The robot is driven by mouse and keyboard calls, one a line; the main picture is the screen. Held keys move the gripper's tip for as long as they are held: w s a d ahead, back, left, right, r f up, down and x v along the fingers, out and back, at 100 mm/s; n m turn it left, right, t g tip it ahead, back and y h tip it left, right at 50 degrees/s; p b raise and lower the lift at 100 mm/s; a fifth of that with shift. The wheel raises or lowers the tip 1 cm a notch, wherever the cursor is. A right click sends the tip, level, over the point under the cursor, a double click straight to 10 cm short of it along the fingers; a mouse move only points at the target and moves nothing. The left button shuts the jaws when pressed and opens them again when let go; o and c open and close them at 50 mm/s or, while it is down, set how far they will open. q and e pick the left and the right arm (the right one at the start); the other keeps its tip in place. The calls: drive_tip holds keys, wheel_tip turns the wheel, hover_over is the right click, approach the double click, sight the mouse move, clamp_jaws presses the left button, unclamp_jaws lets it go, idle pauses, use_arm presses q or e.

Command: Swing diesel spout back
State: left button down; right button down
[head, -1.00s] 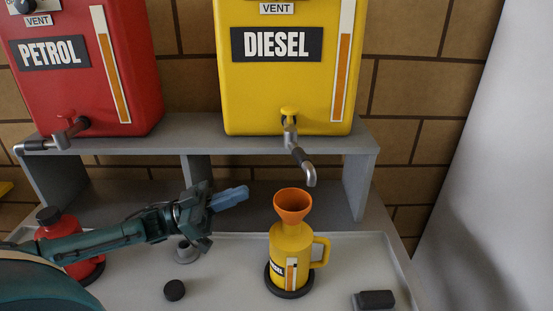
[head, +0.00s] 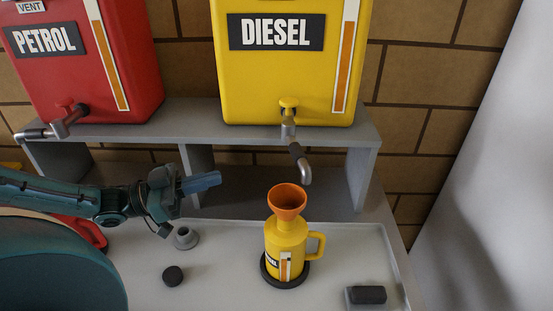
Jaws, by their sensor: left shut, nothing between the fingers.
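The diesel spout (head: 300,163) is a bent metal pipe with a dark sleeve. It hangs from the yellow tap under the yellow diesel tank (head: 285,85), angled toward the front and slightly right. Its outlet is above and a little right of an orange funnel (head: 287,201). The funnel sits in the yellow diesel jug (head: 285,243), which stands upright on a dark round base. My left gripper (head: 212,180) is shut and empty, pointing right, left of the spout and apart from it. My right gripper is not in view.
A red petrol tank (head: 85,60) with its own spout (head: 50,130) stands on the grey shelf (head: 240,135) at left. A black cap (head: 173,275), a grey fitting (head: 185,238) and a dark block (head: 366,295) lie on the pale tray (head: 225,290). A red can is mostly hidden behind my arm.

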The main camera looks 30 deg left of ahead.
use_arm(q)
drive_tip(key=p, duration=0.3)
approach(297, 157)
drive_tip(key=w+d, duration=0.3)
drive_tip(key=w, duration=0.2)
drive_tip(key=shift+w+d, duration=0.25)
drive_tip(key=shift+d, duration=0.05)
drive_tip(key=shift+w, duration=0.1)
